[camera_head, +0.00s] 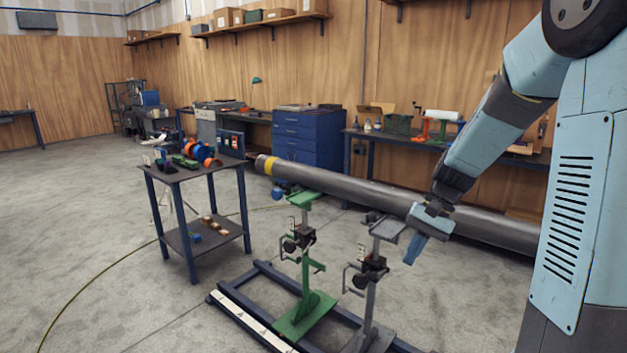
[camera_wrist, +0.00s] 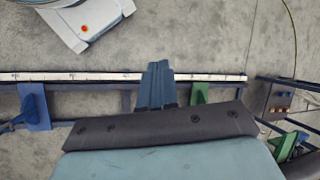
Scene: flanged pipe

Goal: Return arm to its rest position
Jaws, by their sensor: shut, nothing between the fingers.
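My gripper (camera_head: 413,252) hangs from my light-blue arm at the right of the head view, with its blue fingers pointing down. In the wrist view its fingers (camera_wrist: 158,75) are together, with nothing between them. In the head view it overlaps the front of a long grey pipe (camera_head: 345,188); whether they touch cannot be told. The pipe lies level with a yellow band near its left end, and its right end is hidden behind my arm.
A green stand (camera_head: 305,258) and a grey stand (camera_head: 372,270) rise from a floor frame (camera_head: 262,330) under the pipe. A small table (camera_head: 190,173) with tools and parts stands left. A workbench (camera_head: 440,143) and blue drawers (camera_head: 300,140) line the wall. Floor at left is open.

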